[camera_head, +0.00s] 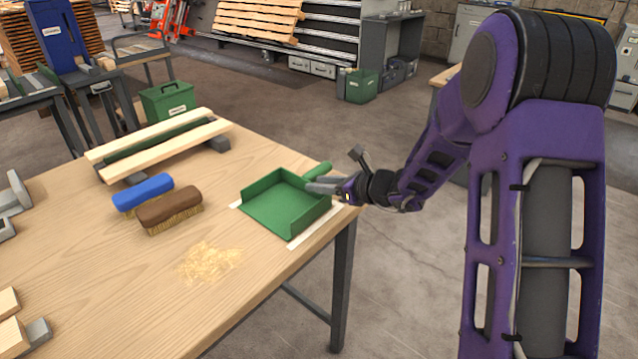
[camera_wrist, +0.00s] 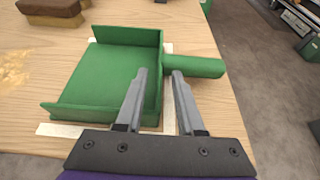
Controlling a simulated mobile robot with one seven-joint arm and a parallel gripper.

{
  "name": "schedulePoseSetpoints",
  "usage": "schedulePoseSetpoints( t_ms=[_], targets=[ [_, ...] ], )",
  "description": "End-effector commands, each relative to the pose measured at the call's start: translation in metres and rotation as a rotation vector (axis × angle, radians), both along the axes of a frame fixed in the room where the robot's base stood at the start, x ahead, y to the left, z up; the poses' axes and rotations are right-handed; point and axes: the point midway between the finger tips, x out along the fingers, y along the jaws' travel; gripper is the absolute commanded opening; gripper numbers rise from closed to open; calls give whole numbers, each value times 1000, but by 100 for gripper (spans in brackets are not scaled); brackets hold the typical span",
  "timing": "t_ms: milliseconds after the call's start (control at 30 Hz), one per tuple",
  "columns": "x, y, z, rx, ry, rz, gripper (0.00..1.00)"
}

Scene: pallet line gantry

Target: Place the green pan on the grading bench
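The green pan (camera_head: 283,203), a dustpan with raised walls and a round green handle (camera_wrist: 195,67), sits flat near the right edge of the wooden bench (camera_head: 120,290). White strips (camera_head: 314,228) show on the bench along its edges. In the wrist view the pan's tray (camera_wrist: 108,75) lies to the left and its handle points right. My gripper (camera_wrist: 158,72) is open, with a gap between its fingers. The fingertips overlap the pan's wall and the handle's base in view. I cannot tell whether they touch the pan.
A blue brush (camera_head: 143,192) and a brown brush (camera_head: 170,210) lie left of the pan. Sawdust (camera_head: 208,262) is in front of them. Wooden slats (camera_head: 160,146) on dark supports lie at the back. Bare bench top lies around the sawdust.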

Motion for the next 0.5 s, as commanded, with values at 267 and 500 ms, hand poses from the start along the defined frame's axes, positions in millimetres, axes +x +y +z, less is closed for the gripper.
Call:
schedulePoseSetpoints(
  t_ms=[267, 500],
  targets=[
    [-33, -45, 25, -1, -1, -5, 37],
    [-56, -74, 39, 0, -2, -3, 37]
  ],
)
